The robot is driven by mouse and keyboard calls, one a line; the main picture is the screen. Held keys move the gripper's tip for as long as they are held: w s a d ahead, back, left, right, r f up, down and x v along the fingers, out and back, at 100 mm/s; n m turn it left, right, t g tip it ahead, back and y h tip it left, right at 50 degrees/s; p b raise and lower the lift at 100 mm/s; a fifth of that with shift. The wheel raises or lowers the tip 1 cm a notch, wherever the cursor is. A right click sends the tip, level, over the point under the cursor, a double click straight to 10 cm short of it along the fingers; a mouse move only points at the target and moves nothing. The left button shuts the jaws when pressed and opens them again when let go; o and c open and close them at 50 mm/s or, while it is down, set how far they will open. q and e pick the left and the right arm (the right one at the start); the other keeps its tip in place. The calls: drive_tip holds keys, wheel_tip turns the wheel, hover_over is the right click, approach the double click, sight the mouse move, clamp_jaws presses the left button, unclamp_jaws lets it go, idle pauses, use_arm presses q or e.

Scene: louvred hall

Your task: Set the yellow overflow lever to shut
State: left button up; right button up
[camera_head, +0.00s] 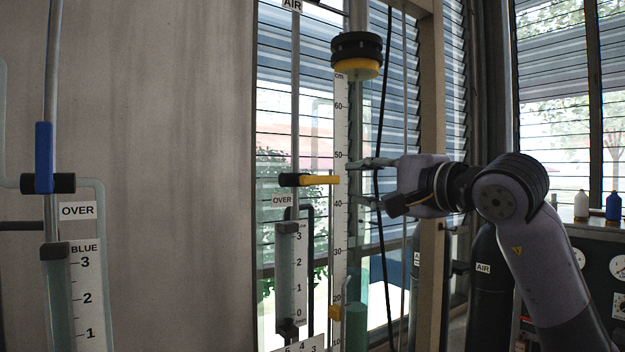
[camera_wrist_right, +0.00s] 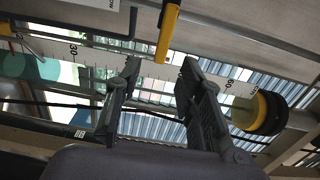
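The yellow overflow lever (camera_head: 320,180) sticks out level to the right from a black valve body (camera_head: 289,180), crosswise to the upright pipe. An "OVER" label (camera_head: 282,200) is just below it. My right gripper (camera_head: 352,183) is to the right of the lever, one finger higher and one lower than it. In the right wrist view the gripper (camera_wrist_right: 160,68) is open and empty. The lever (camera_wrist_right: 168,32) shows there with its free end near the gap between the fingertips; I cannot tell whether anything touches. My left gripper is not in view.
A tall scale (camera_head: 339,130) with a black and yellow cap (camera_head: 357,53) stands behind the lever's end. A dark cable (camera_head: 380,120) hangs near my right fingers. A blue lever (camera_head: 44,158) stands upright at the left. A wooden post (camera_head: 432,90) is behind my right arm.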

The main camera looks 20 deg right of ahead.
sight(330, 180)
drive_tip(key=p+x, duration=0.1)
drive_tip(key=x, duration=0.2)
drive_tip(key=p+x, duration=0.2)
drive_tip(key=x, duration=0.2)
drive_tip(key=shift+w+a+r+p, duration=0.15)
drive_tip(key=shift+r+p, duration=0.05)
drive_tip(key=shift+p, duration=0.1)
drive_tip(key=shift+w+a+f, duration=0.1)
drive_tip(key=shift+w, duration=0.6)
drive_tip(key=shift+a, duration=0.1)
clamp_jaws()
